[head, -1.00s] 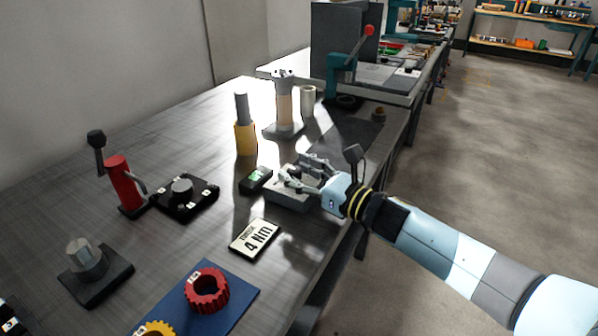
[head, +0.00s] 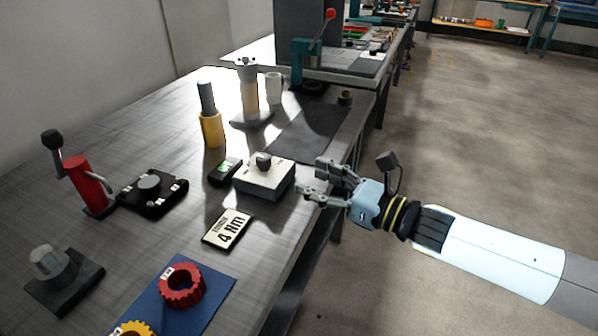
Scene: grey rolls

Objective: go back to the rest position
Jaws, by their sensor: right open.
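My right gripper (head: 318,182) is open and empty. It hangs at the right edge of the workbench (head: 130,108), just right of a light grey box with a dark knob (head: 263,180). A small gap shows between the fingers and the box. My right arm reaches in from the right, over the floor. My left gripper is not in view.
A red gear (head: 181,286) lies on a blue mat (head: 213,302). A yellow-based cylinder (head: 212,130) stands further back. Open floor (head: 480,140) lies right of the bench.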

